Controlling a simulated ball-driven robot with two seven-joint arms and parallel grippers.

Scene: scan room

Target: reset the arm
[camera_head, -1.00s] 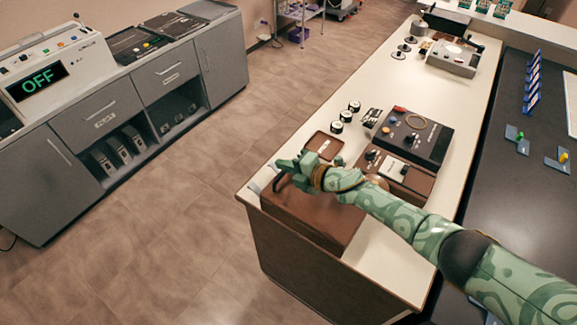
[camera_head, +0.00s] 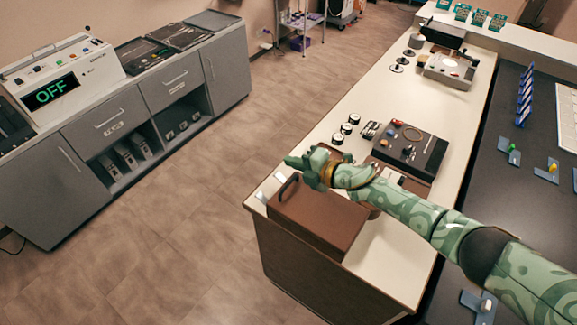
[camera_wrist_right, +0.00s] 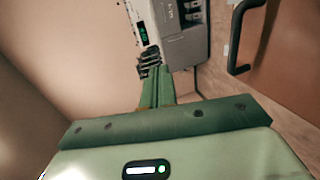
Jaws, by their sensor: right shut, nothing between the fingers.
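My right arm, green and patterned, comes in from the right in the head view. In the right wrist view the green fingers (camera_wrist_right: 156,88) lie together, with the box's brown face (camera_wrist_right: 285,60) and dark handle (camera_wrist_right: 236,40) to the right. My left gripper is not in view.
A black device (camera_head: 410,148) and several small round pieces stand on the counter behind the arm. A grey cabinet (camera_head: 115,125) carries a machine with a display (camera_head: 50,91) reading OFF. The floor (camera_head: 190,210) between cabinet and counter is clear.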

